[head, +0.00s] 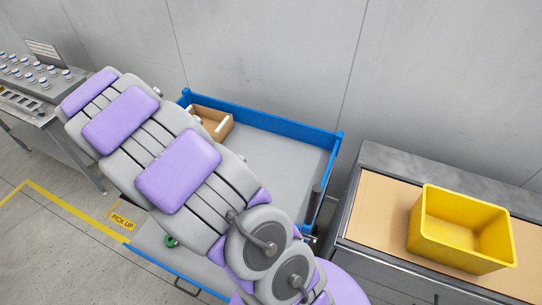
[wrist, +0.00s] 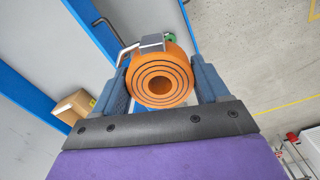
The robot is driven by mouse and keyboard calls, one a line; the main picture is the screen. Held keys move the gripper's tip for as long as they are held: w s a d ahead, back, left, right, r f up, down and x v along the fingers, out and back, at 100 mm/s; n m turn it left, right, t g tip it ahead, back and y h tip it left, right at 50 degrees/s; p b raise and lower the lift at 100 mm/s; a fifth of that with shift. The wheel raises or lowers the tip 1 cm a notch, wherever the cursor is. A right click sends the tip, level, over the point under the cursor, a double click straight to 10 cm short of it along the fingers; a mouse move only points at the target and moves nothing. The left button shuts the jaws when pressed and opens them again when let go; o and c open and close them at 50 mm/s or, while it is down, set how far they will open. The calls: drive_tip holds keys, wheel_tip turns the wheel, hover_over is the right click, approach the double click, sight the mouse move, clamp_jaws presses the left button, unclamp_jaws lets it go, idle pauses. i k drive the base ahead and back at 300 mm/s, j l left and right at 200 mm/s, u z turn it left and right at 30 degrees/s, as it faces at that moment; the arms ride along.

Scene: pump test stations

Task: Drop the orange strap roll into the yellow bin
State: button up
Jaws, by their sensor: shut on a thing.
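The orange strap roll (wrist: 146,95) shows in the wrist view, with dark rings around a centre hole. My gripper (wrist: 160,88) is shut on it, with a blue-grey finger on each side. A grey metal piece lies across the top of the roll. In the head view my arm hides the gripper and the roll. The yellow bin (head: 444,247) stands upright on a cabinet at the right of the head view. Its open top and the inside I can see look empty. The bin is not in the wrist view.
A blue-edged cart (head: 262,121) stands behind and below my arm, holding a cardboard box (head: 213,121) and a small green item (head: 170,241). The cabinet (head: 375,205) under the bin has bare tan top left of it. A bench with several bottles (head: 35,70) stands far left.

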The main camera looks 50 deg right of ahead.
sight(440, 238)
drive_tip(key=z, duration=1.55)
drive_tip(key=k+z, duration=0.1)
drive_tip(key=z, duration=1.4)
drive_tip(key=k+l+z, duration=0.1)
drive_tip(key=z, duration=1.45)
drive_tip(key=l+z, duration=0.1)
drive_tip(key=z, duration=1.45)
drive_tip(key=i+u, duration=0.3)
drive_tip(key=u, duration=0.3)
drive_tip(key=i+u, duration=0.15)
drive_tip(key=u, duration=0.3)
drive_tip(key=i+l+u, duration=0.1)
drive_tip(key=u, duration=0.4)
drive_tip(key=i+u, duration=0.1)
drive_tip(key=u, duration=0.85)
drive_tip(key=i+l+u, duration=0.1)
drive_tip(key=u, duration=0.4)
drive_tip(key=i+u, duration=0.2)
